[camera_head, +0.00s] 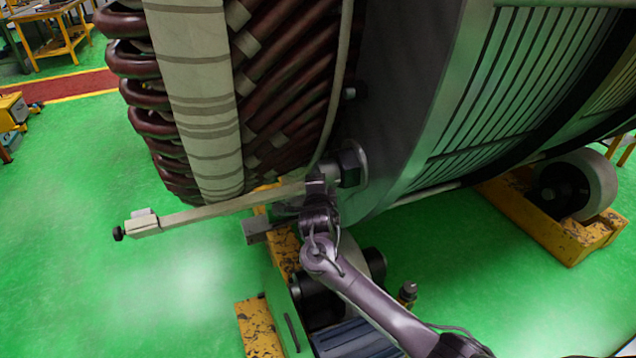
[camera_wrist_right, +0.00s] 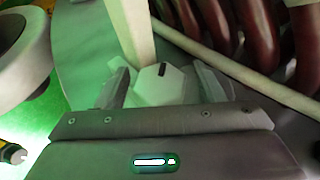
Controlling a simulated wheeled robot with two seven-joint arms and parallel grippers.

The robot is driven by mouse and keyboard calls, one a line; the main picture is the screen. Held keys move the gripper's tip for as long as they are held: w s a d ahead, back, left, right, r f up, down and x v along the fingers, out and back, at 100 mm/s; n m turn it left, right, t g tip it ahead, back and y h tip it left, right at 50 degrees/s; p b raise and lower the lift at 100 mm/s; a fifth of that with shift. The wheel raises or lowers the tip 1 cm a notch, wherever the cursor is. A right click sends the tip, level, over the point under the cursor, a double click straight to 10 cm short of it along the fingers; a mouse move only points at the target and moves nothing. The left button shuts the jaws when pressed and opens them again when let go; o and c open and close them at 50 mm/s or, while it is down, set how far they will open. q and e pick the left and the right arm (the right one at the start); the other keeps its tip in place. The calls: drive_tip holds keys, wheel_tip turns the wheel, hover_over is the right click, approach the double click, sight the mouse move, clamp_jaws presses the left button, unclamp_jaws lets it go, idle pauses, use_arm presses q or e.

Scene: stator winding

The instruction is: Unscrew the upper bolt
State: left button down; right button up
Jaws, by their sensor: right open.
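My right gripper (camera_head: 318,197) is beside the inner end of a long pale bar (camera_head: 225,207) at the stator's lower edge. In the right wrist view its fingers (camera_wrist_right: 163,82) are open, one on each side of a pale, angular bolt-like head (camera_wrist_right: 150,88) with a dark slot. I cannot tell whether the fingers touch it. The bar (camera_wrist_right: 130,30) runs away behind this head. In the head view a dark block-like fitting (camera_head: 351,164) sits just above right of the gripper, and a small dark stud (camera_head: 349,93) is higher on the ring face. My left gripper is not in view.
The stator (camera_head: 400,110) with dark red windings (camera_head: 290,75) fills the upper middle. Yellow roller stands (camera_head: 570,232) are below it. A black knob (camera_head: 118,233) ends the bar at left. Green floor (camera_head: 80,180) is clear at left.

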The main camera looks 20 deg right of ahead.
drive_tip(key=shift+w+d+f, duration=0.1)
drive_tip(key=shift+w, duration=0.25)
drive_tip(key=c, duration=1)
drive_tip(key=shift+o, duration=0.2)
drive_tip(key=n+g+p, duration=0.1)
drive_tip(key=g+p, duration=0.3)
drive_tip(key=p, duration=0.2)
drive_tip(key=shift+s+y, duration=0.2)
drive_tip(key=shift+y, duration=0.1)
drive_tip(key=shift+f+n+g+p, duration=0.2)
drive_tip(key=shift+n+g+p, duration=0.1)
drive_tip(key=shift+g+p, duration=0.55)
drive_tip(key=shift+s+f+g, duration=0.15)
drive_tip(key=shift+g, duration=0.2)
drive_tip(key=shift+f+p, duration=0.1)
drive_tip(key=shift+p, duration=0.2)
